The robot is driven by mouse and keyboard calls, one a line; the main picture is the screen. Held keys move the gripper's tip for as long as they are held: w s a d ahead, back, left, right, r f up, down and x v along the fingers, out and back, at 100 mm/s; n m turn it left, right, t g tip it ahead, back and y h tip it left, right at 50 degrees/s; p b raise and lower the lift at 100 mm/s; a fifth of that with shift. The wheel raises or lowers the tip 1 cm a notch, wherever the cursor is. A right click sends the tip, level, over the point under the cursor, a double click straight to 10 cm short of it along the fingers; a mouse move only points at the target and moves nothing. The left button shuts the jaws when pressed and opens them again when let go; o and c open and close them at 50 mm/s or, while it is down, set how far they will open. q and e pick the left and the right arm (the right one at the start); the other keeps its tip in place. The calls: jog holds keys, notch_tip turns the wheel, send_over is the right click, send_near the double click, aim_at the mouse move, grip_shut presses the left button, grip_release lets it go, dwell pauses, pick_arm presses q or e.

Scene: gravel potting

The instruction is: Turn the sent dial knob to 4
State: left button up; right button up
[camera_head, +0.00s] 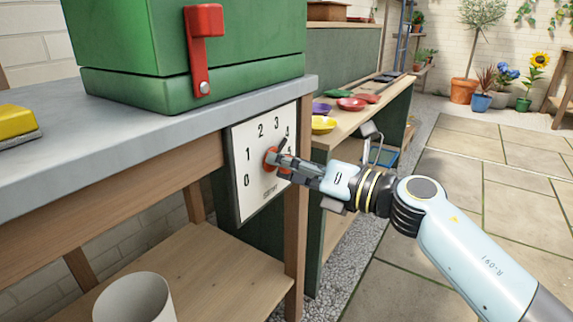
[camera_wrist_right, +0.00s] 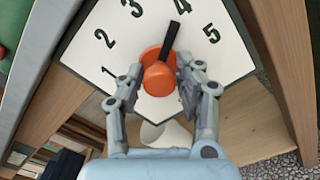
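The dial is a white plate (camera_head: 251,183) with black numerals, on the side of the workbench below its top. Its orange knob (camera_head: 270,158) has a black pointer, which points at or very near the 4. The knob also shows in the right wrist view (camera_wrist_right: 158,77), where the pointer (camera_wrist_right: 171,36) reaches up toward the 4. My right gripper (camera_head: 280,162) is at the dial, with one finger on each side of the knob (camera_wrist_right: 160,75). I cannot tell whether the fingers press on it. My left gripper is not in view.
A green box (camera_head: 190,92) with a red lever (camera_head: 203,48) stands on the grey bench top (camera_head: 60,135). A yellow block (camera_head: 15,122) lies at the left. A white pot (camera_head: 133,300) stands below. Coloured dishes (camera_head: 351,104) lie on the bench behind. Paving (camera_head: 480,150) at right is open.

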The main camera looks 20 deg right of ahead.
jog(key=shift+o, duration=1.2)
jog(key=shift+s+d, duration=0.1)
jog(key=shift+s, duration=0.05)
jog(key=v, duration=1.1)
jog(key=shift+s+d, duration=0.25)
